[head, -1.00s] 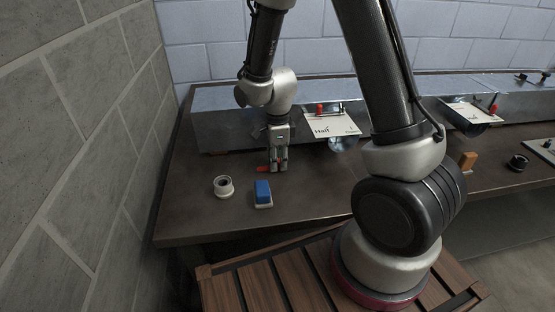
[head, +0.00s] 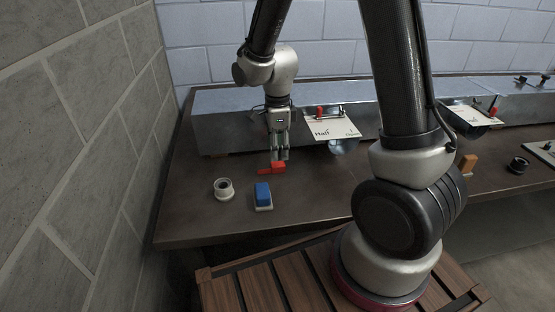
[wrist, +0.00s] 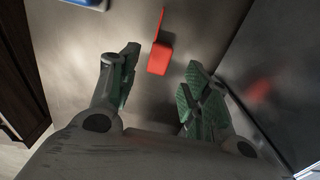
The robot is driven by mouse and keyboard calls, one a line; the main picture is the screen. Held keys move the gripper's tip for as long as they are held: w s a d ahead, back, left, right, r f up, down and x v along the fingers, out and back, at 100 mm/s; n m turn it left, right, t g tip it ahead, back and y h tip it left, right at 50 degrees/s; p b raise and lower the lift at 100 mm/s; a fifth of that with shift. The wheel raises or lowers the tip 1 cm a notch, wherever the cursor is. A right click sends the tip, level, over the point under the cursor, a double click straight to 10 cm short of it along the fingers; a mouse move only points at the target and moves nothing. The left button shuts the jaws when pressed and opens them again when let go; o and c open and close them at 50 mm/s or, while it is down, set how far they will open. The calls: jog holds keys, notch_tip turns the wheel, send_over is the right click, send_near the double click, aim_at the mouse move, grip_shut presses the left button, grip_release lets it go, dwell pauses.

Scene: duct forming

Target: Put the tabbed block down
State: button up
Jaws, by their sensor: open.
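The red tabbed block (head: 278,167) lies on the dark bench top, with its thin tab pointing left in the head view. It also shows in the wrist view (wrist: 160,58), lying beyond the fingertips and between their lines, with the tab pointing up in the picture. My gripper (head: 279,156) is just above and behind the block in the head view. In the wrist view its two green-padded fingers (wrist: 160,70) are spread apart with nothing between them, and the block is clear of both.
A blue block on a white base (head: 263,196) and a white ring-shaped part (head: 223,188) stand in front of the red block. A long metal duct (head: 225,118) runs behind, with a card marked "Half" (head: 331,129) on it. Bare bench lies right of the blue block.

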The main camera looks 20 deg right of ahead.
aim_at(278, 163)
jog(key=s+d+r+n+t, duration=0.1)
jog(key=s+d+r+n, duration=0.25)
jog(key=r, duration=0.45)
jog(key=s+d+r+n+t, duration=0.1)
jog(key=s+d+r+n, duration=0.25)
jog(key=r, duration=0.55)
jog(key=s+d+r+n+t, duration=0.1)
jog(key=s+d+r+n, duration=0.1)
jog(key=s+n, duration=0.4)
jog(key=s+d+r+n+t, duration=0.1)
jog(key=s+d+r+n, duration=0.2)
jog(key=s+n, duration=0.4)
jog(key=shift+r, duration=0.35)
